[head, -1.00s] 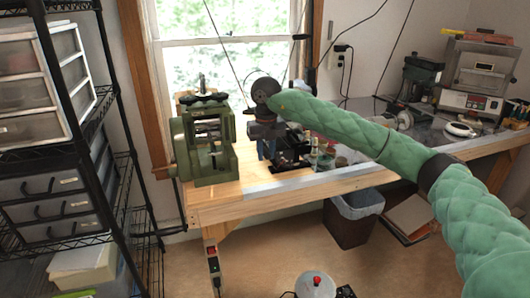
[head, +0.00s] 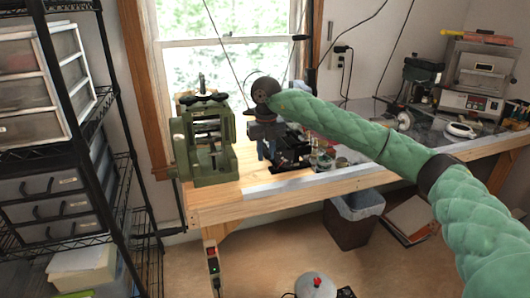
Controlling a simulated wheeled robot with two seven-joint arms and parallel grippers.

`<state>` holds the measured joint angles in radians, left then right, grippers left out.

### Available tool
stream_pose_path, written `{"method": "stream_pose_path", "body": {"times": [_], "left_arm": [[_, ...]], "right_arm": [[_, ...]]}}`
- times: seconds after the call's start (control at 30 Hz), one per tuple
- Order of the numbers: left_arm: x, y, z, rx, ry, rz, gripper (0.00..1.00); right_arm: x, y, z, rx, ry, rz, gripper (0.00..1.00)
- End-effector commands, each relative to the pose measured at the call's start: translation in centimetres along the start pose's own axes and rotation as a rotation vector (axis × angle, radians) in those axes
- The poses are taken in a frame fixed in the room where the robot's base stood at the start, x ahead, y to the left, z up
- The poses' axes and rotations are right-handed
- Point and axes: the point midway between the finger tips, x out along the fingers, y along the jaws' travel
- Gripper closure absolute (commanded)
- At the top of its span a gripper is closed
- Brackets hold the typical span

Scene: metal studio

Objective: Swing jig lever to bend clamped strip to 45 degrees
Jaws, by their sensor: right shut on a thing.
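My right gripper (head: 264,132) is dark, at the end of my green-sleeved arm, above the left half of the workbench (head: 240,203). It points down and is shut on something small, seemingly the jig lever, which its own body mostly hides. A dark, low fixture (head: 292,160), perhaps the jig, sits on the bench just right of and below the gripper. The clamped strip and its bend angle cannot be made out. My left gripper is out of view.
A green rolling mill (head: 210,150) stands close to the left of my right gripper. Small jars and tools crowd the bench to the right, with a boxy device (head: 475,80) at its far end. A black wire shelf (head: 85,130) stands left. A bin (head: 352,222) is under the bench.

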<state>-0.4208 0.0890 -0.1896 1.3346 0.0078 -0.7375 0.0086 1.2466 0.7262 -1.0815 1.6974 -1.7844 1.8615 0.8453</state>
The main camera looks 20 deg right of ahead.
Motion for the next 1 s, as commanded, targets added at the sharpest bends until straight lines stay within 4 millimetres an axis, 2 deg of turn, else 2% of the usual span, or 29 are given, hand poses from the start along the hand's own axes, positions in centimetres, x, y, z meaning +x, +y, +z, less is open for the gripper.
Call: {"method": "stream_pose_path", "body": {"times": [0.03,1.0], "left_arm": [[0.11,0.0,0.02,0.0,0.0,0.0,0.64],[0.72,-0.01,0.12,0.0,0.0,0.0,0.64]], "right_arm": [[0.21,-0.7,0.16,0.012,0.001,-0.007,0.97],[0.2,-0.71,0.2,0.013,0.001,-0.007,0.97]]}}
